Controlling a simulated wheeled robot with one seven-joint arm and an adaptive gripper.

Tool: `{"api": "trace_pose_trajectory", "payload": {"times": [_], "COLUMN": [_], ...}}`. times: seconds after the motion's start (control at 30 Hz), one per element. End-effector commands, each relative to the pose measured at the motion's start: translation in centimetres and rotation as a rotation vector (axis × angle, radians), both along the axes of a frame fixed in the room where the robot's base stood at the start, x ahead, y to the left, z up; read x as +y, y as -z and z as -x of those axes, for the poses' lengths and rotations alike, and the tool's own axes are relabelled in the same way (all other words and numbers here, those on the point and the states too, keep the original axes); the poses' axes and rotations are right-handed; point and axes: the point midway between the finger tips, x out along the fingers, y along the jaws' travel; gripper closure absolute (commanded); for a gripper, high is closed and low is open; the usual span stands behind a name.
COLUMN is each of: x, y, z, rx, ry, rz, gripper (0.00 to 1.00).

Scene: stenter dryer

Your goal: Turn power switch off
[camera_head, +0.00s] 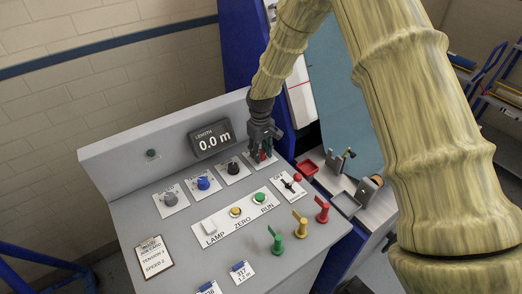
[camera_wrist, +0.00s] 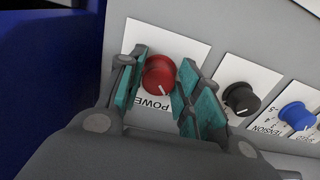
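The red power switch (camera_wrist: 159,76) is a round knob with a white pointer line, on a white plate lettered POWER. In the wrist view the pointer is toward the lower right of the knob. My gripper (camera_wrist: 168,88) is open, with its teal finger pads on either side of the knob. A gap shows on the right; I cannot tell whether the left pad touches. In the head view my gripper (camera_head: 262,150) is over the panel's upper right, and the red knob (camera_head: 261,156) shows partly between its fingers.
A black knob (camera_head: 233,168), a blue knob (camera_head: 204,183) and a grey knob (camera_head: 170,199) run left of the power switch. Below are LAMP, ZERO and RUN controls (camera_head: 236,212), a small lever (camera_head: 289,186) and coloured levers (camera_head: 300,224). The length display (camera_head: 213,140) reads 0.0 m.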

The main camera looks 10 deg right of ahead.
Motion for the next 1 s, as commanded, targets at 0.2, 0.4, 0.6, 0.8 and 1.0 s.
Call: {"api": "trace_pose_trajectory", "payload": {"times": [0.2,0.4,0.6,0.8,1.0], "x": [0.0,0.0,0.0,0.0,0.0], "y": [-0.1,-0.4,-2.4,-6.1,-9.4], "z": [-0.2,-0.2,-0.3,-0.3,-0.3], "rx": [-0.003,-0.005,-0.008,-0.007,-0.006], "ry": [0.001,0.001,0.001,0.002,0.001], "rz": [0.000,0.000,-0.001,-0.001,-0.001], "gripper": [0.49,0.49,0.49,0.49,0.49]}}
